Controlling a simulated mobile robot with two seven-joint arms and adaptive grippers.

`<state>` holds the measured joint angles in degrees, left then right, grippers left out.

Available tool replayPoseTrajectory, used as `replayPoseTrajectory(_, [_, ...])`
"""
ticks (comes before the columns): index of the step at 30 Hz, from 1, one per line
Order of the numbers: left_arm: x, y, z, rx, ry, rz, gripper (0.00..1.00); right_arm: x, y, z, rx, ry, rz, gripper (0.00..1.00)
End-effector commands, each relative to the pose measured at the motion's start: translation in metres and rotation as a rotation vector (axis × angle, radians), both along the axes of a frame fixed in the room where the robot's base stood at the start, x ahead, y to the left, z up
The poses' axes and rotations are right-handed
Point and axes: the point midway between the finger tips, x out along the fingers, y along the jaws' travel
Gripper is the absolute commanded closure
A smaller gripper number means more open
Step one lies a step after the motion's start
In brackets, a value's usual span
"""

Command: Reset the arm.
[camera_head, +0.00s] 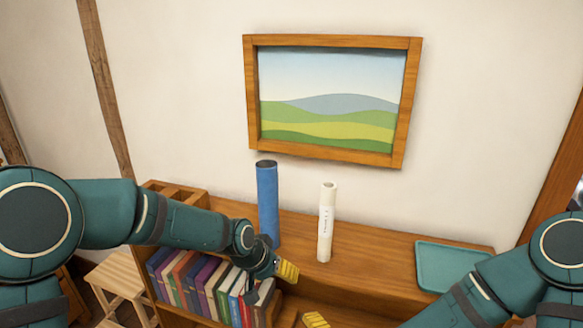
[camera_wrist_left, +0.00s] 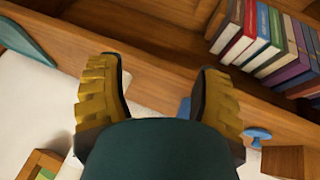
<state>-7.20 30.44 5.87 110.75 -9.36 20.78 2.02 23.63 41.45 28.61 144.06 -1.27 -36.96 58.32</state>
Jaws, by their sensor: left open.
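My left gripper (camera_head: 275,281) is over the front of the wooden shelf unit, just above the books, in the head view. In the left wrist view its two yellow-ribbed fingers (camera_wrist_left: 160,90) stand wide apart with nothing between them. My right arm (camera_head: 470,300) comes in from the lower right and runs out of the bottom edge. A yellow fingertip (camera_head: 315,320) shows at the bottom edge; I cannot tell for certain that it is my right gripper's, and the rest of that gripper is hidden.
A blue tube (camera_head: 268,200) and a white tube (camera_head: 326,222) stand upright on the shelf top (camera_head: 375,250). A teal tray (camera_head: 445,262) lies at its right. Books (camera_head: 200,285) fill the shelf below my left arm. A framed landscape (camera_head: 330,108) hangs behind; a stool (camera_head: 120,275) stands left.

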Motion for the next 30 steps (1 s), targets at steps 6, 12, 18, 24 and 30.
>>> replayPoseTrajectory(6, [-0.079,0.027,-0.132,-0.04,0.157,0.14,0.34,-0.042,-0.016,-0.065,-0.328,-0.004,0.384,0.05])
replayPoseTrajectory(12, [-0.165,0.051,-0.202,-0.046,0.263,0.277,0.34,-0.079,-0.04,-0.107,-0.545,-0.011,0.74,0.05])
replayPoseTrajectory(18, [-0.21,0.062,-0.223,-0.037,0.308,0.347,0.34,-0.097,-0.056,-0.123,-0.633,-0.018,0.93,0.05])
replayPoseTrajectory(24, [-0.214,0.063,-0.225,-0.035,0.311,0.355,0.34,-0.099,-0.058,-0.125,-0.643,-0.021,0.955,0.05])
replayPoseTrajectory(30, [-0.214,0.063,-0.225,-0.035,0.311,0.354,0.34,-0.098,-0.058,-0.125,-0.642,-0.021,0.953,0.05])
